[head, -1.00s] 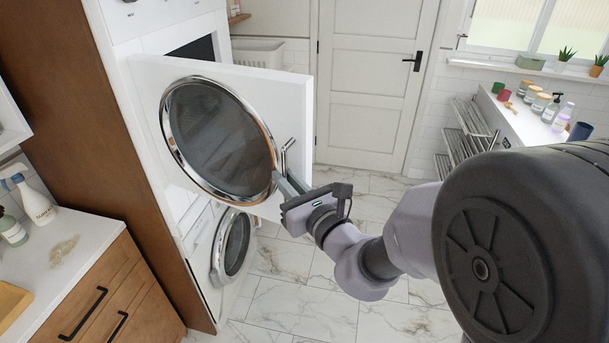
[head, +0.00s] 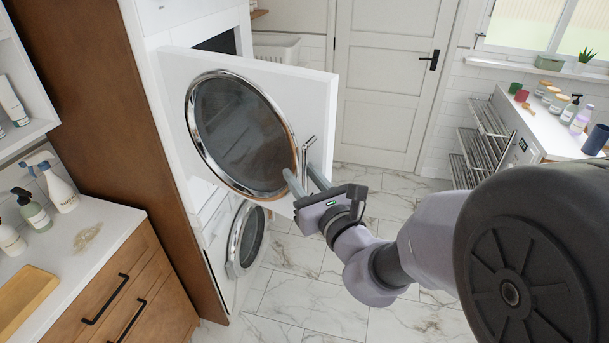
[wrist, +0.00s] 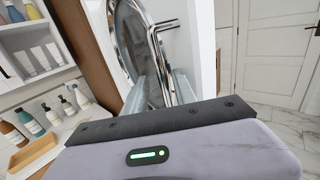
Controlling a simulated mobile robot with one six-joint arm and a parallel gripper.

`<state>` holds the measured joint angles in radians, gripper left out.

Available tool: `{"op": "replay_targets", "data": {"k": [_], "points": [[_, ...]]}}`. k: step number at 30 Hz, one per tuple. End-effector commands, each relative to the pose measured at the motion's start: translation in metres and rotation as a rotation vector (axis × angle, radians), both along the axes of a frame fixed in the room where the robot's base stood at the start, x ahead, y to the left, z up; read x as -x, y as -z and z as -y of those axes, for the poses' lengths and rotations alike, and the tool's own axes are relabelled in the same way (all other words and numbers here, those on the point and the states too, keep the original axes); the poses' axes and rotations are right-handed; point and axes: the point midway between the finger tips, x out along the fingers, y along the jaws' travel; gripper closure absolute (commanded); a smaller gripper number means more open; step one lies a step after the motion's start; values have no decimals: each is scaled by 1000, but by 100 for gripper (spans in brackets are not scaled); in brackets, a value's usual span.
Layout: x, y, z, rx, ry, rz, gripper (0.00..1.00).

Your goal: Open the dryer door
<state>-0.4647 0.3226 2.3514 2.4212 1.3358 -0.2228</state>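The dryer door (head: 272,95) is a white panel with a chrome-ringed round dark window. It stands partly open, swung out from the upper machine, with a dark gap showing behind its top edge. Its chrome bar handle (head: 308,148) is near the free edge. In the wrist view the handle (wrist: 158,62) stands ahead of my fingers. My gripper (head: 300,170) is open, with its two fingers spread apart at the lower part of the handle. The handle appears to lie between them; whether either finger touches it I cannot tell.
A washer with a round door (head: 247,238) is below. A wooden counter with bottles (head: 62,190) stands at left. A closed white room door (head: 388,80) is behind. A towel rack (head: 482,145) and side counter (head: 545,125) are at right. The tiled floor (head: 310,290) is clear.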

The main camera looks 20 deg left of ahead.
Motion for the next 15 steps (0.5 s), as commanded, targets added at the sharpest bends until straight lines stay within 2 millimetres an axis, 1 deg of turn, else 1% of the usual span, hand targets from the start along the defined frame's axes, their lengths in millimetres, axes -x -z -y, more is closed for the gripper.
{"op": "replay_targets", "data": {"k": [5, 8, 11, 14, 15], "points": [[0, 1, 1, 1, 1, -1, 67], [6, 2, 7, 3, 2, -3, 67], [19, 1, 20, 2, 3, -4, 67], [38, 1, 40, 2, 5, -4, 67], [44, 5, 44, -1, 0, 3, 67]]}}
